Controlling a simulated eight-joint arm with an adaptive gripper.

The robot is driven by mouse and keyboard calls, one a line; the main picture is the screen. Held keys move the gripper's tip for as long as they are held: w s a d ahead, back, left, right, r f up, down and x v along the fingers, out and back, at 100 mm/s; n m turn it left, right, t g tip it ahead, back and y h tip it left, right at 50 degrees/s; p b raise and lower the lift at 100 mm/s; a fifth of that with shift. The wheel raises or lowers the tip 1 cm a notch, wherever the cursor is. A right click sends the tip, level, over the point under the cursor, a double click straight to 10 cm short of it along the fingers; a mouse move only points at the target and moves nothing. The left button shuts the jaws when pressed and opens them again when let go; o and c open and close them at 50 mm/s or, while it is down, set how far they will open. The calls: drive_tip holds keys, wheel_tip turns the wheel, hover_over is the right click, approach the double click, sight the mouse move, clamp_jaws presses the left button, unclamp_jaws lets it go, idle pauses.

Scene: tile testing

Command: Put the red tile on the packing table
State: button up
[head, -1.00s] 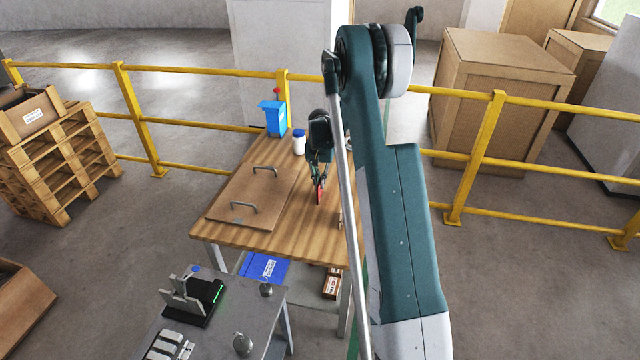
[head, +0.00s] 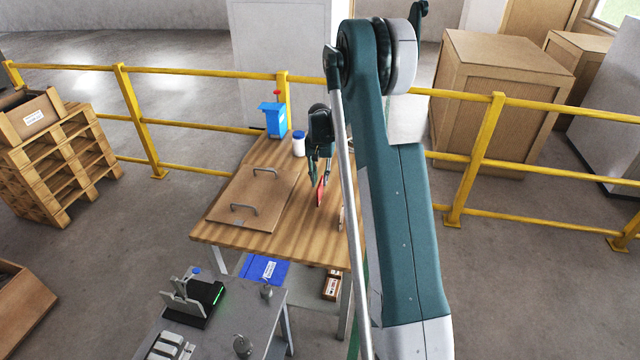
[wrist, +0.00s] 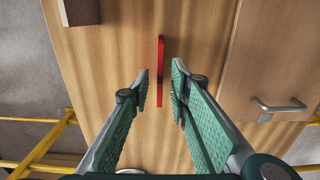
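The red tile (head: 320,194) stands on its edge, thin side up, on the wooden table (head: 287,229), seemingly the packing table. In the wrist view the tile (wrist: 160,60) appears as a narrow upright red strip. My gripper (head: 319,178) is just above the tile in the head view. In the wrist view my gripper (wrist: 160,84) has a finger on each side of the tile's near end, with a visible gap on both sides. It is open. The exact height of the fingertips over the tabletop is hard to tell.
A wooden board with two handles (head: 228,191) lies left of the tile. A white bottle with a blue cap (head: 299,146) and a blue dispenser (head: 273,119) stand at the back. A brown block (wrist: 82,12) lies near the tile. A yellow railing (head: 203,121) runs behind the table.

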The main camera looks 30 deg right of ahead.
wheel_tip(320, 180, up, 9)
drive_tip(key=p, duration=0.1)
idle(0.3)
drive_tip(key=shift+a, duration=0.1)
idle(0.5)
drive_tip(key=s+a+r+n+t, duration=0.2)
drive_tip(key=s+a+r, duration=0.7)
drive_tip(key=a+r, duration=0.15)
drive_tip(key=s+a+r+n+t, duration=0.1)
drive_tip(key=s+a+r+n, duration=0.1)
drive_tip(key=s+a+r, duration=0.9)
drive_tip(key=s+a+n+t, duration=0.2)
drive_tip(key=s+a, duration=0.5)
drive_tip(key=s, duration=0.5)
drive_tip(key=s+a+n+t, duration=0.2)
drive_tip(key=s+a, duration=0.4)
drive_tip(key=s, duration=0.7)
drive_tip(key=shift+s+a+n, duration=0.15)
drive_tip(key=shift+a+n, duration=0.2)
drive_tip(key=shift+n, duration=0.15)
